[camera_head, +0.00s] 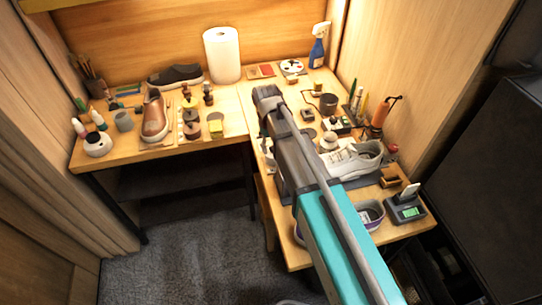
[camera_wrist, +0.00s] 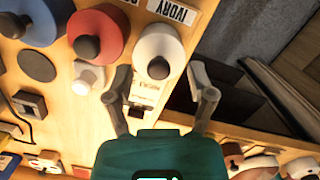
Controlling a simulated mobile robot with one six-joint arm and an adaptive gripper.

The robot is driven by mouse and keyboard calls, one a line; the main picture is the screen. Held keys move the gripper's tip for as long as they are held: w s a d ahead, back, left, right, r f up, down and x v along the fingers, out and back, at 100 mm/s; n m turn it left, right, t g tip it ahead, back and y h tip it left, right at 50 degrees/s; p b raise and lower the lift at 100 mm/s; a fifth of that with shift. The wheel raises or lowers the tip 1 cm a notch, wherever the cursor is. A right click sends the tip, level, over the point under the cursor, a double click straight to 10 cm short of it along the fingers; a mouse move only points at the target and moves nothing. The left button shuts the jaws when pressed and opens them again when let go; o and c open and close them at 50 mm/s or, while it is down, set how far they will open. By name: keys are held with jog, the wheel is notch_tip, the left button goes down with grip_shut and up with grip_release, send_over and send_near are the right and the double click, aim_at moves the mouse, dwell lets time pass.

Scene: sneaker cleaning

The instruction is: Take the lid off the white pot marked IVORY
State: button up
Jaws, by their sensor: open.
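The white pot (camera_wrist: 172,40) is in the upper middle of the wrist view, near the table edge. Its round white lid carries a dark knob (camera_wrist: 158,68) and sits on it. The label marked IVORY (camera_wrist: 172,11) lies beside it. My gripper (camera_wrist: 160,72) is open, with one finger to the left of the pot and one to the right. In the head view my arm hides the gripper and the pot.
A red-lidded pot (camera_wrist: 108,28) stands just left of the white one, with a blue-lidded one (camera_wrist: 40,30) farther left. A small pale object (camera_wrist: 87,76) is near the left finger. Past the table edge, a dark recess (camera_wrist: 235,90) opens at right. A white sneaker (camera_head: 352,158) stands right of my arm.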

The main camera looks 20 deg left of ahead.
jog(key=shift+d+f+b, duration=0.1)
jog(key=shift+f+b, duration=0.3)
jog(key=shift+f, duration=0.25)
jog(key=shift+s, duration=0.1)
jog(key=c, duration=0.9)
